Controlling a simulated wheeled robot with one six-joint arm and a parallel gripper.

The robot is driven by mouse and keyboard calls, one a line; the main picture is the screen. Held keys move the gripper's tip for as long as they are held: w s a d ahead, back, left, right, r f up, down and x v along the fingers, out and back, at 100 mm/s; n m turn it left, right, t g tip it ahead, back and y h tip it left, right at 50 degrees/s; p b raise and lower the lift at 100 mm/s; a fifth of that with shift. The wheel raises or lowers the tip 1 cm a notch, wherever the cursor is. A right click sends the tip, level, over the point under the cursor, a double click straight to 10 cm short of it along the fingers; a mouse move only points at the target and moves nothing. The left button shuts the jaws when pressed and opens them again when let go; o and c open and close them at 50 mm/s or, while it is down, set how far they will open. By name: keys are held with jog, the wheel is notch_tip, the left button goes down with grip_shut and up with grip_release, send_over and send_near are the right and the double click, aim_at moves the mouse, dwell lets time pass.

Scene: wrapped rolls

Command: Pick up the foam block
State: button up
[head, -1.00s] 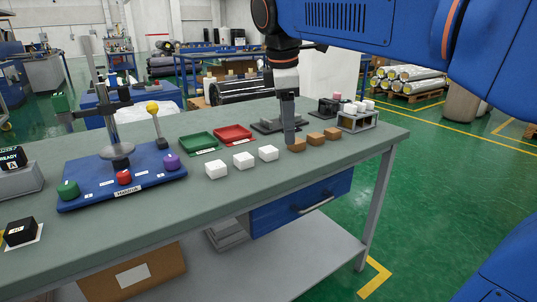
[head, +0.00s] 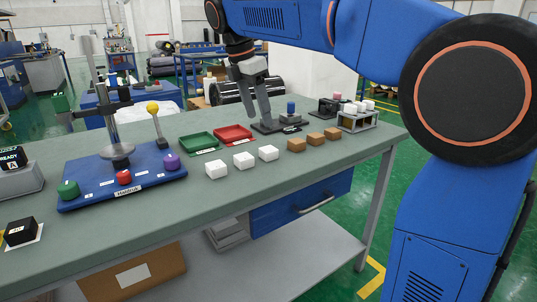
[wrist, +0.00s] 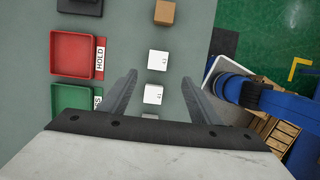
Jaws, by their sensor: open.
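Three white blocks, the likely foam blocks, stand in a row on the bench; the middle one (head: 244,160) lies between the left one (head: 216,169) and the right one (head: 268,152). My gripper (head: 258,119) is open and empty above the bench, near the red tray. In the wrist view my gripper (wrist: 160,84) points down with its fingers spread. One white block (wrist: 153,94) shows between the fingers, below them. Another white block (wrist: 158,60) is just beyond. A third is mostly hidden by my gripper's body.
Three brown blocks (head: 315,138) continue the row to the right. A red tray (head: 233,135) and a green tray (head: 198,143) lie behind the white blocks. A black stand with a blue peg (head: 291,107) is behind. A blue board (head: 80,190) is at left.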

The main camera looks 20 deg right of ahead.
send_near(269, 149)
notch_tip(269, 149, down, 2)
jog(key=shift+x, duration=3.15)
jog(key=shift+w+d+r, duration=0.1)
jog(key=shift+w+d, duration=0.05)
jog(key=shift+d, duration=0.05)
jog(key=shift+c, duration=0.3)
jog(key=c, duration=1.1)
jog(key=shift+o, duration=0.2)
